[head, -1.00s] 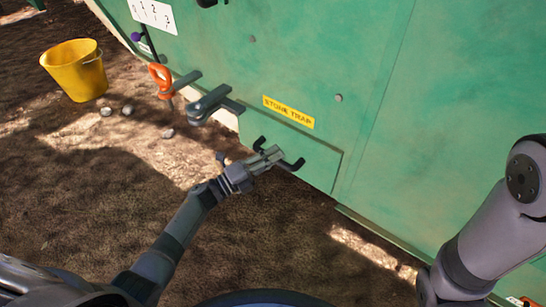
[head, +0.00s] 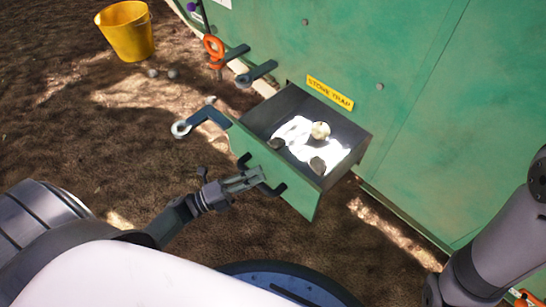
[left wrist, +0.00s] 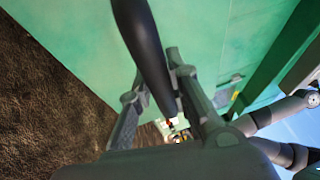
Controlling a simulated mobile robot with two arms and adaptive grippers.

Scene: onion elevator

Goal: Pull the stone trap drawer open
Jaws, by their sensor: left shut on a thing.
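The stone trap drawer (head: 285,182) stands pulled out of the green machine below the yellow STONE TRAP label (head: 330,93). Its metal inside shows, with a pale round thing (head: 320,130) and two dark stones (head: 317,165) on a brightly lit floor. My left gripper (head: 258,177) is shut on the dark drawer handle (head: 277,190) at the front panel. In the left wrist view the dark handle bar (left wrist: 145,50) passes between the two fingers. My right arm shows at the right edge of the head view; its gripper is out of view.
A yellow bucket (head: 127,32) stands on the ground at the upper left, with a few stones (head: 172,73) near it. An orange-handled item (head: 213,48) and dark latches (head: 257,73) are on the machine left of the drawer. Bare ground lies left of the drawer.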

